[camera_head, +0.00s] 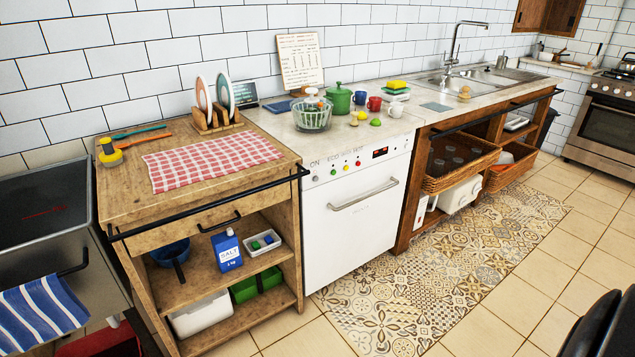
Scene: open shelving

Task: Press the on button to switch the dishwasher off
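The white dishwasher (350,235) stands under the counter, between the wooden cart and the wooden sink unit. Its door is shut, with a silver bar handle (363,196) across the top. The control strip above carries the labels ON, ECO, MID and HOT. Below them is a row of small round buttons. The on button (315,178) is the leftmost, under the ON label. A dark display (380,152) with red lit marks is at the right of the strip.
The wooden cart (205,290) has a black rail (210,203) sticking out near the dishwasher's left edge. A patterned mat (440,270) lies on the tiled floor in front. Dark rounded shapes (600,325) fill the lower right corner. The dishwasher's front is unobstructed.

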